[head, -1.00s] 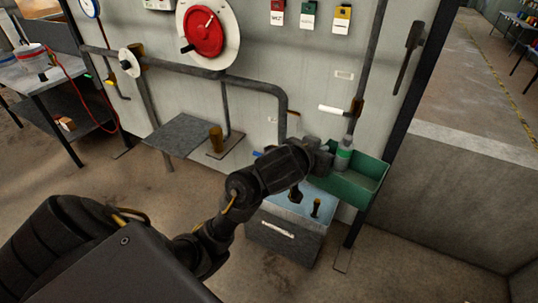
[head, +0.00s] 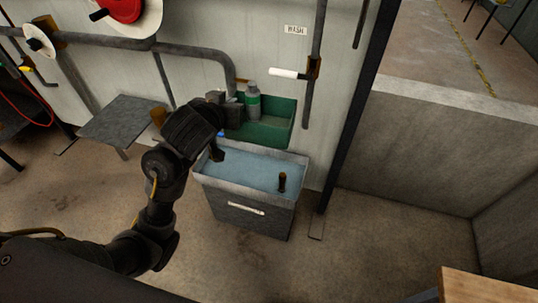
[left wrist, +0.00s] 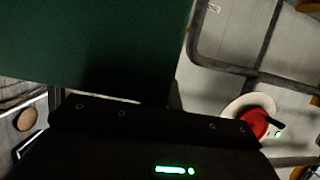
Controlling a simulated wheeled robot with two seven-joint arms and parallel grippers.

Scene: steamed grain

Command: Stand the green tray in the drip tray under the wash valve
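The green tray (head: 272,134) is a deep open box, held level in the air beyond the back of the bluish bin in the head view. A grey bottle with a green band (head: 252,100) stands in its left part. My left gripper (head: 236,108) is at the tray's left end and appears shut on it; its fingertips are hidden. The tray's green wall (left wrist: 90,45) fills the upper left of the left wrist view. The wash valve (head: 287,73) has a white handle under a WASH label. Below is a grey bin with a pale blue inside (head: 240,168), perhaps the drip tray. My right gripper is not in view.
A grey shelf (head: 118,120) juts from the wall at left. A vertical pipe (head: 312,90) and dark post (head: 348,120) stand right of the tray. Bare floor lies in front.

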